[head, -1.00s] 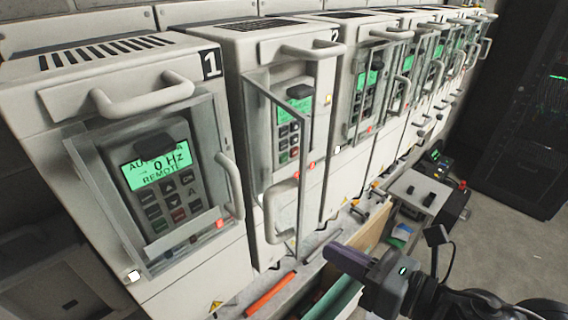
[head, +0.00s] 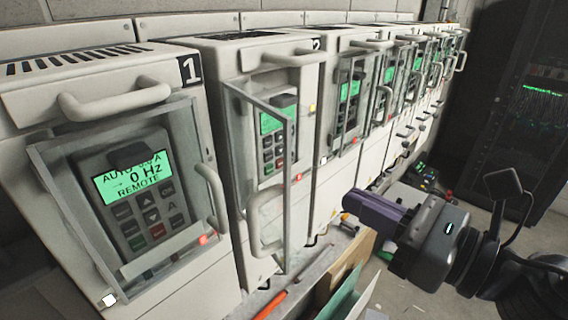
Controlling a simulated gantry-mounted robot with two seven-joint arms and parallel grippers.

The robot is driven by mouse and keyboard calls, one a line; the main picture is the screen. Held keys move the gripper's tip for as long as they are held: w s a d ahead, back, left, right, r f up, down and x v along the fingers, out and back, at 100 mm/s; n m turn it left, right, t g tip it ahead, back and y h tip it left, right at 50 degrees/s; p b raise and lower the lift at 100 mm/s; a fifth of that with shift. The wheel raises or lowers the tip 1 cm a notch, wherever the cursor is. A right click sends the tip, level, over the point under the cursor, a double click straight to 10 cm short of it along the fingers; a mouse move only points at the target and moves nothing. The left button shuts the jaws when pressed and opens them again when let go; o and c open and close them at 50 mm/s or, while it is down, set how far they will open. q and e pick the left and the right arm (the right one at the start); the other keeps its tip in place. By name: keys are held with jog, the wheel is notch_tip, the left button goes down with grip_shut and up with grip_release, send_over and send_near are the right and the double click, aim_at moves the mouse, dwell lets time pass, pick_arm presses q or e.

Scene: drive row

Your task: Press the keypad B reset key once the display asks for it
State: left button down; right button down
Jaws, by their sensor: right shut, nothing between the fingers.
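A row of pale drive cabinets runs from the left into the back right. Cabinet 1 (head: 186,225) is nearest, with a keypad (head: 140,205) whose green display (head: 133,178) reads "AUTO", "0 Hz" and "REMOTE", partly covered by a dark clip. Cabinet 2's keypad (head: 273,145) has a green display too small to read, behind a clear door (head: 262,215) that stands open. I cannot tell which keypad is B. My right gripper (head: 352,204) is shut and empty, in front of the cabinets and right of cabinet 2, apart from every keypad. My left gripper is out of view.
An orange-handled tool (head: 272,305) lies on the ledge below cabinet 2. A tan and green folder (head: 345,285) stands near it. Handles and clear covers project from the cabinets. A dark rack (head: 520,120) stands at the back right, with open floor before it.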

jog(key=shift+a, duration=0.1)
